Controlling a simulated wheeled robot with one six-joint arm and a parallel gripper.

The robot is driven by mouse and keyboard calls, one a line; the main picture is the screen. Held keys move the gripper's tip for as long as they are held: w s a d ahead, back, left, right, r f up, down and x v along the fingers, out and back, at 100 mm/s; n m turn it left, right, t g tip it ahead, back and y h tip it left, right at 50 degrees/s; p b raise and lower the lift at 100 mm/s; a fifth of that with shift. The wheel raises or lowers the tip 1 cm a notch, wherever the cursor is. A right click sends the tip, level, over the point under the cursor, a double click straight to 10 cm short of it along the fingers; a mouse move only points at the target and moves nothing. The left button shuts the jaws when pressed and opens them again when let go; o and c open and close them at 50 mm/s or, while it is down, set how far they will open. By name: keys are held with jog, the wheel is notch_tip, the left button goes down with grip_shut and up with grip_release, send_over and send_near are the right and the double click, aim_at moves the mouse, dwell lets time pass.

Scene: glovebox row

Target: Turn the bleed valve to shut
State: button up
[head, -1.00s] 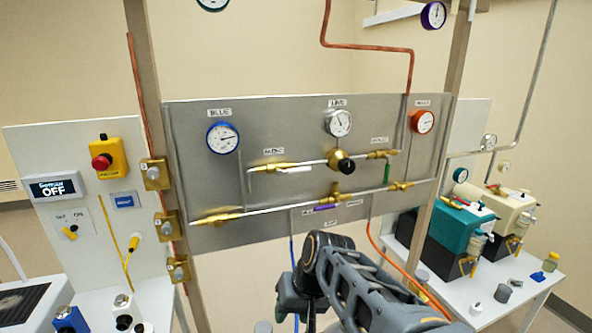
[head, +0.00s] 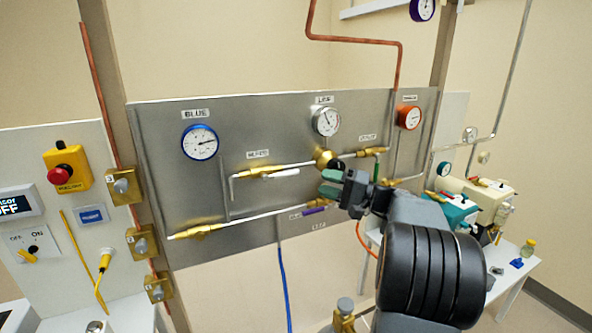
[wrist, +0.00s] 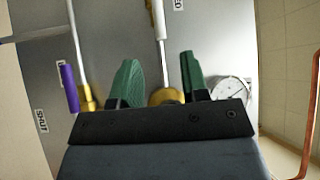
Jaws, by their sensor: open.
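A valve with a purple lever (head: 316,210) sits on the lower pipe of the steel panel, just below and left of my gripper. Its brass body is partly hidden. In the wrist view the purple lever (wrist: 68,88) lies left of both fingers, near a label that reads SHUT (wrist: 42,120). I cannot read a label naming the bleed valve. My gripper (head: 330,182) is open and empty in front of the panel, its green fingers apart. In the wrist view, my gripper (wrist: 158,78) has a pipe and round brass fitting (wrist: 166,96) showing between its fingers.
The panel (head: 270,125) carries a blue gauge (head: 200,142), a line gauge (head: 326,121) and an orange gauge (head: 409,117). White-lever (head: 281,173) and green-lever (head: 376,170) valves flank the central regulator. A blue hose (head: 283,285) hangs below.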

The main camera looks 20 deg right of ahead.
aim_at(294, 174)
jog(key=p+x, duration=0.2)
jog(key=x, duration=0.8)
jog(key=shift+w+a+p, duration=0.15)
jog(key=shift+a+p, duration=0.15)
jog(key=shift+p, duration=0.1)
jog(key=shift+c, duration=0.2)
grip_shut()
